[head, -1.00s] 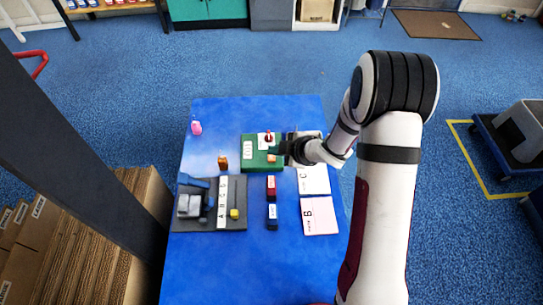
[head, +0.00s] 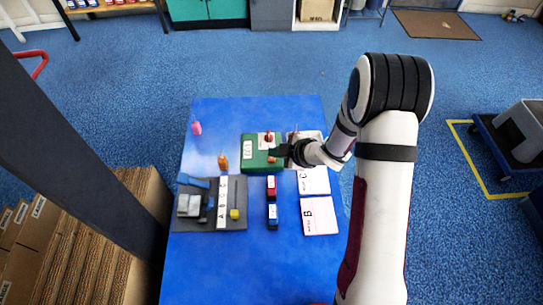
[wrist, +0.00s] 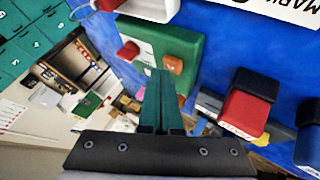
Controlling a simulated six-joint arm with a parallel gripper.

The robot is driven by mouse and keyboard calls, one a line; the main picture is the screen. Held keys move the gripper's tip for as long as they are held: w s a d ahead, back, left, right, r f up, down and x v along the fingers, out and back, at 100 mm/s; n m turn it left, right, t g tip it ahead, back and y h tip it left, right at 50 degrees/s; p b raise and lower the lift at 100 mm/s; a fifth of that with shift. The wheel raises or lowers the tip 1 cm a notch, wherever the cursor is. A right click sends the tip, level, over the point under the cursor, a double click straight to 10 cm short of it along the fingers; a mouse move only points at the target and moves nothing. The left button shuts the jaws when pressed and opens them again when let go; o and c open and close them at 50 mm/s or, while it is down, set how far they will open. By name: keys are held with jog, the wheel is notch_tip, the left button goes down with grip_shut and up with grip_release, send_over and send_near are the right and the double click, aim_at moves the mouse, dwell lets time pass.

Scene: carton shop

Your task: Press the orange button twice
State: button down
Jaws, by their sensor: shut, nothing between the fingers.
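The orange button (head: 271,160) is a small block on the near right part of the green box (head: 257,164), at the middle of the blue table. In the wrist view, the orange button (wrist: 173,64) shows on the green box face (wrist: 185,45), just beyond and slightly right of the fingertips. My gripper (head: 279,153) is at the right side of the green box, close to the button. In the wrist view its dark green fingers (wrist: 160,73) are together with nothing between them. I cannot tell whether the fingertips touch the button.
A red knob (head: 268,138) stands on a white plate behind the button. Red (head: 271,187) and blue (head: 272,215) blocks stand in front of the box. Cards C (head: 315,180) and B (head: 320,216) lie right. A grey board (head: 235,190) and orange bottle (head: 222,161) stand left.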

aim_at(275, 159)
jog(key=shift+f, duration=0.4)
dwell(0.3)
jog(key=shift+r, duration=0.9)
jog(key=shift+r, duration=0.1)
jog(key=shift+r, duration=2.4)
